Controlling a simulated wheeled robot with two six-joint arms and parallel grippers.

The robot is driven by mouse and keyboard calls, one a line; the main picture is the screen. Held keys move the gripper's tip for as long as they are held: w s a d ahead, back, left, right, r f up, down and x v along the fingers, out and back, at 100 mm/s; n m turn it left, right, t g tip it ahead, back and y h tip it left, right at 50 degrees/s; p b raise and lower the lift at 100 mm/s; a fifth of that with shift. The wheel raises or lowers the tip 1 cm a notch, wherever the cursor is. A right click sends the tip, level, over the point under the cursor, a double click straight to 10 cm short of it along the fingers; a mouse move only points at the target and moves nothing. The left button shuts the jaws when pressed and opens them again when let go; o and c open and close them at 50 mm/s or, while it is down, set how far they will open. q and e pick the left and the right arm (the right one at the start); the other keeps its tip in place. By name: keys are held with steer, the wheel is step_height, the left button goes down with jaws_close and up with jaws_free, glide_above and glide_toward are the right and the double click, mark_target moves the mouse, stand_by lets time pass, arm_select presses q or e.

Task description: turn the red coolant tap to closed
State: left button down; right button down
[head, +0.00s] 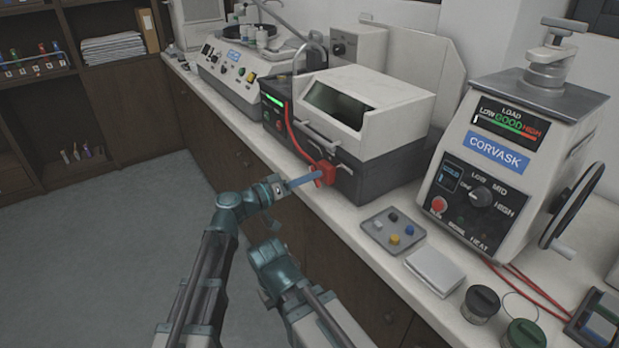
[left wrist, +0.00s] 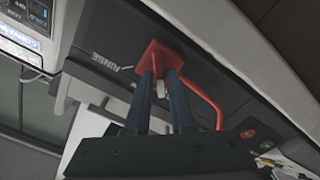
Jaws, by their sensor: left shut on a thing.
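In the left wrist view the tap (left wrist: 158,50) is a red block against the dark machine front. My left gripper (head: 317,178) has its blue fingers at the tap. In the left wrist view the two fingers (left wrist: 162,78) reach up to either side of the red block and are shut on it. A small pale piece shows between them. My right arm is low in the head view; its fingers cannot be made out.
A red hose (head: 291,130) runs down the machine to the tap. A grey tray (head: 377,223) with small coloured pieces and a white box (head: 434,270) lie on the bench to the right. The mounting press (head: 505,160) stands further right. The floor on the left is clear.

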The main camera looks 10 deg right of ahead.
arm_select(q)
steer(key=shift+n, duration=0.6)
steer(key=c, duration=0.8)
jaws_free()
steer(key=shift+o, duration=0.2)
steer(key=shift+a, duration=0.1)
steer(key=v, duration=1.3)
steer(key=shift+a, duration=0.35)
